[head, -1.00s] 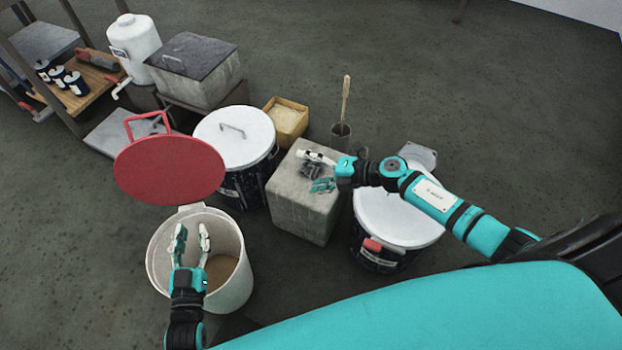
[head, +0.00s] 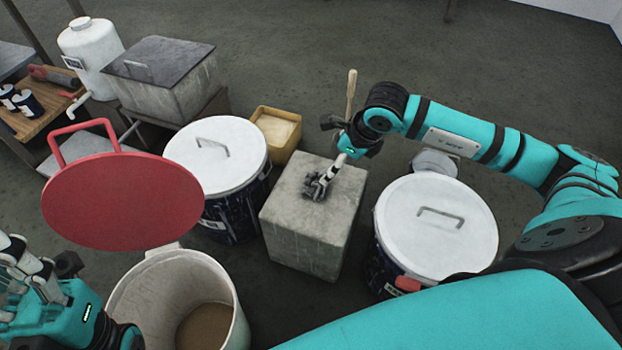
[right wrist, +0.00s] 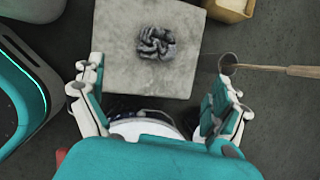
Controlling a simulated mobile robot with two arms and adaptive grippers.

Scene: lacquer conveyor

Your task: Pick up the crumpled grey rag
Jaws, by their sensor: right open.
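The crumpled grey rag (head: 316,184) lies on top of the pale concrete block (head: 313,238). In the right wrist view the rag (right wrist: 156,42) lies ahead of my right gripper (right wrist: 153,76), between the lines of its two spread fingers. That gripper is open and empty. In the head view my right gripper (head: 338,166) reaches over the block's back right edge, close to the rag; its fingers partly overlap there. My left gripper (head: 28,265) is at the lower left, cut by the frame edge, away from the rag. Whether it is open is unclear.
A lidded white drum (head: 432,228) stands right of the block, another (head: 218,170) left of it. A yellow tub (head: 277,131) and a wooden handle (head: 350,95) are behind. An open bin (head: 233,290) and a red lid (head: 120,200) are at the left.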

